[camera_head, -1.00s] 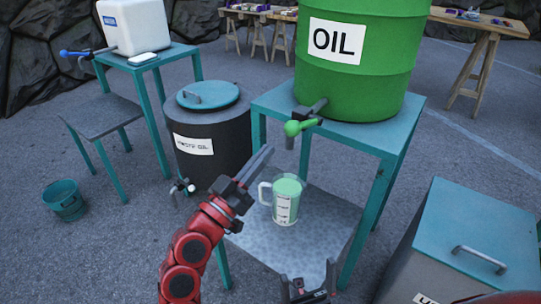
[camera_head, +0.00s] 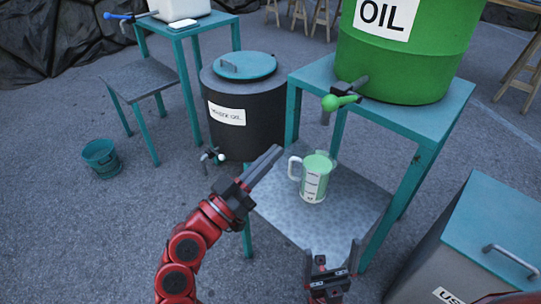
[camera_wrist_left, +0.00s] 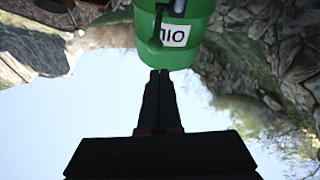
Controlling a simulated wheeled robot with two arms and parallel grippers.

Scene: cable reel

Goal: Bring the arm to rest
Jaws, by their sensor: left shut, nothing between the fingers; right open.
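My left arm (camera_head: 190,245) is red and black and comes in from the lower left in the head view. Its gripper (camera_head: 275,152) is shut and empty, pointing up and right, to the left of the jug in the picture. In the left wrist view the shut fingers (camera_wrist_left: 160,76) show in front of the green oil barrel, which appears upside down. My right gripper (camera_head: 332,250) is at the bottom of the head view, fingers apart and empty, in front of the lower shelf. Most of the right arm is out of view.
A measuring jug (camera_head: 314,178) with green liquid stands on the lower shelf (camera_head: 350,215). The green oil barrel (camera_head: 408,60) with its tap (camera_head: 340,102) is above. A waste oil drum (camera_head: 243,115), a bucket (camera_head: 101,158) and a teal-lidded bin (camera_head: 490,230) stand around.

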